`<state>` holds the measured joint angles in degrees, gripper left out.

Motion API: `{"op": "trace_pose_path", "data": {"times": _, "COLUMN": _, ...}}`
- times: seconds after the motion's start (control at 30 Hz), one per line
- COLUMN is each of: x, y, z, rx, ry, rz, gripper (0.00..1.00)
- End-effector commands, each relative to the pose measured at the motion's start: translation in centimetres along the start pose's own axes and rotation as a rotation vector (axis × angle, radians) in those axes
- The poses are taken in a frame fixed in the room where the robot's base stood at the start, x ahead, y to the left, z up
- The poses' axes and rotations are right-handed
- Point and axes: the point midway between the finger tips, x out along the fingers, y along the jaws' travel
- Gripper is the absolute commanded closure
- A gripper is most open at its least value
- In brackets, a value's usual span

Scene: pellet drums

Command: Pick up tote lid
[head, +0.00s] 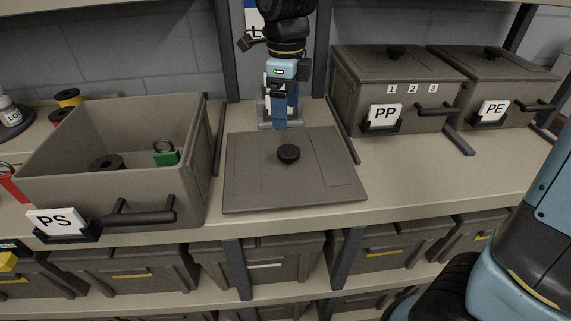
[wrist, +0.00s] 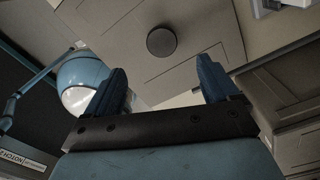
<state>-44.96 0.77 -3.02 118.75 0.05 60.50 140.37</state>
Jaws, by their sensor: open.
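The tote lid (head: 258,181) is a flat grey-brown panel lying on the shelf, between the open PS tote and the PP tote. A round black knob (head: 288,153) stands up from its middle. In the wrist view the lid (wrist: 200,62) fills the upper middle, with the knob (wrist: 161,41) beyond the fingertips. My gripper (head: 280,122) is above the lid's far edge in the head view. In the wrist view its two blue fingers (wrist: 162,75) are spread apart with nothing between them.
The open PS tote (head: 192,160) at left holds a dark spool (head: 107,162) and a green item (head: 166,153). Lidded PP (head: 352,95) and PE (head: 530,85) totes stand at right. A shelf divider (head: 346,135) runs beside the lid. Bare shelf (head: 430,170) lies right of the lid.

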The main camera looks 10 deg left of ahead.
Motion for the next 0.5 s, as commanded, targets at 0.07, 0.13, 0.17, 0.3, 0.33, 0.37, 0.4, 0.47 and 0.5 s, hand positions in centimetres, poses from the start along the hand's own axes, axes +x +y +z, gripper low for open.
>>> {"op": "trace_pose_path", "data": {"times": 0.07, "x": 1.6, "y": 0.1, "z": 0.0, "rx": -0.002, "ry": 0.003, "rz": 0.003, "gripper": 0.12}}
{"op": "trace_pose_path", "data": {"times": 0.13, "x": 2.8, "y": 0.1, "z": 0.0, "rx": -0.003, "ry": 0.003, "rz": 0.002, "gripper": 0.12}}
{"op": "trace_pose_path", "data": {"times": 0.17, "x": 3.3, "y": 0.1, "z": 0.0, "rx": -0.003, "ry": 0.003, "rz": 0.003, "gripper": 0.12}}
{"op": "trace_pose_path", "data": {"times": 0.3, "x": 5.2, "y": 0.0, "z": 0.0, "rx": -0.002, "ry": 0.002, "rz": 0.002, "gripper": 0.12}}
{"op": "trace_pose_path", "data": {"times": 0.33, "x": 5.5, "y": 0.0, "z": -0.1, "rx": -0.002, "ry": 0.002, "rz": 0.002, "gripper": 0.12}}
{"op": "trace_pose_path", "data": {"times": 0.37, "x": 5.8, "y": 0.0, "z": -0.1, "rx": -0.002, "ry": 0.002, "rz": 0.002, "gripper": 0.12}}
{"op": "trace_pose_path", "data": {"times": 0.4, "x": 6.0, "y": 0.0, "z": -0.1, "rx": -0.002, "ry": 0.001, "rz": 0.001, "gripper": 0.12}}
{"op": "trace_pose_path", "data": {"times": 0.47, "x": 6.2, "y": 0.0, "z": -0.1, "rx": -0.002, "ry": 0.000, "rz": 0.000, "gripper": 0.12}}
{"op": "trace_pose_path", "data": {"times": 0.5, "x": 6.4, "y": 0.0, "z": -0.1, "rx": -0.002, "ry": 0.000, "rz": 0.000, "gripper": 0.12}}
